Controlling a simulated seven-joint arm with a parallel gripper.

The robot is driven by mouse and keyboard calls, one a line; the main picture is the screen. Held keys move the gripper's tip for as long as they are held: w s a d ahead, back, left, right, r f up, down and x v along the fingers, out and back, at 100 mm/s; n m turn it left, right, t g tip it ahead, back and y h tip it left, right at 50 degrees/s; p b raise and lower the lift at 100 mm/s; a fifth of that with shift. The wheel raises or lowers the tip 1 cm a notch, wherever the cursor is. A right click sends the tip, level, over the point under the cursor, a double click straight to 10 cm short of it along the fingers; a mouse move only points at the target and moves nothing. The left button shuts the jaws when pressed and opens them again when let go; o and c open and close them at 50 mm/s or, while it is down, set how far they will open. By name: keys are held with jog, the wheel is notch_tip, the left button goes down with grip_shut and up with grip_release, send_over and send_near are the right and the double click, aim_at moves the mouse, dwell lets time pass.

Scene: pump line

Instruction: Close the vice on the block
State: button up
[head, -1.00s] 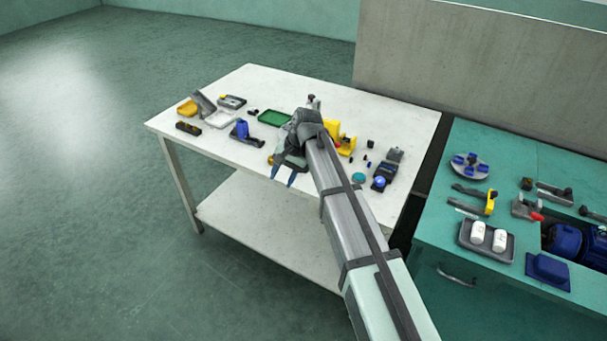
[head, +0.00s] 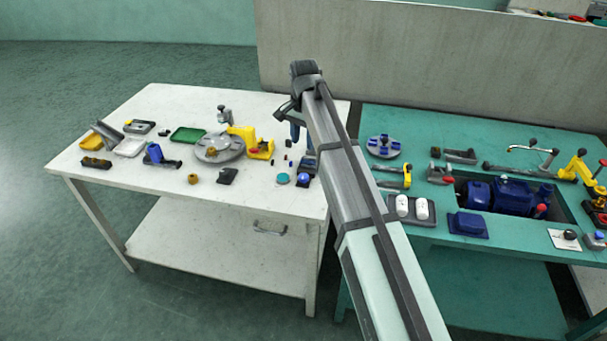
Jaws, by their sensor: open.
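My gripper (head: 297,134) hangs over the right end of the white table, partly hidden behind my own arm. Its blue fingers are open, and I see nothing held between them. I cannot tell for certain which object is the vice. A grey, long fixture (head: 460,156) with a dark end piece lies on the green bench, to the right of my gripper. A grey fixture with a red handle (head: 447,180) stands just in front of it. A blue piece on a dark base (head: 156,154) sits on the white table, far left of my gripper. The block cannot be made out surely.
The white table (head: 230,110) also carries a round grey plate (head: 218,148), a yellow fixture (head: 262,150), a green tray (head: 187,134) and small parts. The green bench (head: 400,122) holds a tray with white cylinders (head: 402,206) and a blue motor (head: 500,195). A grey wall panel stands behind.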

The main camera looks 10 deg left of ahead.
aim_at(304, 176)
jog(key=shift+m, duration=0.4)
jog(key=f, duration=1.4)
jog(key=shift+s+d, duration=0.15)
jog(key=shift+s, duration=0.05)
jog(key=shift+c, duration=0.3)
jog(key=shift+r, duration=0.1)
jog(key=c, duration=0.7)
